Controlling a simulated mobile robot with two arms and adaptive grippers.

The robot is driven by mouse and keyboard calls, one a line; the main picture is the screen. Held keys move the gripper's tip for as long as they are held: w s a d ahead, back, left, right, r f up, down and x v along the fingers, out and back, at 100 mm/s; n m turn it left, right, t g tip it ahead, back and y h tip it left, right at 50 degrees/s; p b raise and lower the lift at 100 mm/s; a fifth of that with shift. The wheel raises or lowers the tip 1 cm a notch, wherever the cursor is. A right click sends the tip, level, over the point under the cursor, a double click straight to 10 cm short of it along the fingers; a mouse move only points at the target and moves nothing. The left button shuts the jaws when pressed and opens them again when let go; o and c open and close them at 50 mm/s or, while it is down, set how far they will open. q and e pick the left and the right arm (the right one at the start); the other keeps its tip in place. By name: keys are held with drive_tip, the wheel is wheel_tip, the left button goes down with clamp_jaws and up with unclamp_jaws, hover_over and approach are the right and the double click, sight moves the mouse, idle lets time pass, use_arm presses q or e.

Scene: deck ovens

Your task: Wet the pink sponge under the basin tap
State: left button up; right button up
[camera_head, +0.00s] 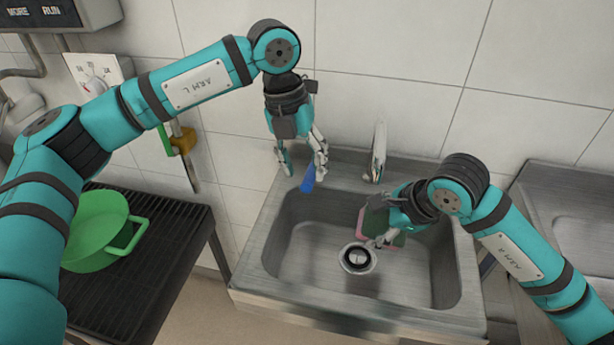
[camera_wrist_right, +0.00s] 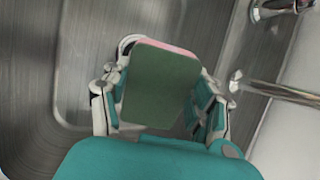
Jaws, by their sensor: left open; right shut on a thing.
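The pink sponge (camera_head: 375,228) has a green face and is inside the steel basin (camera_head: 300,283), above its floor near the drain. My right gripper (camera_head: 383,240) is shut on it; in the right wrist view the sponge (camera_wrist_right: 163,85) shows its green face and a pink edge between the fingers. The tap (camera_head: 379,152) stands on the basin's back rim; its spout (camera_wrist_right: 280,93) is to the right of the sponge in the wrist view. No water stream is visible. My left gripper (camera_head: 303,170) is open above the back left rim, with a blue lever-like piece (camera_head: 308,180) by its fingertips; contact is unclear.
The drain (camera_head: 357,258) is in the basin floor. A green pan (camera_head: 95,232) sits on a dark ribbed rack (camera_head: 130,290) at left. A tiled wall closes the back, with a dial box (camera_head: 97,75) and a green-and-yellow fitting (camera_head: 178,142). Another steel surface (camera_head: 570,215) lies at right.

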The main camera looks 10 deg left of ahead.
sight(307, 178)
use_arm(q)
drive_tip(key=shift+d+f, duration=0.2)
drive_tip(key=shift+f, duration=0.7)
drive_tip(key=shift+d+f, duration=0.2)
drive_tip(key=shift+f, duration=0.65)
clamp_jaws()
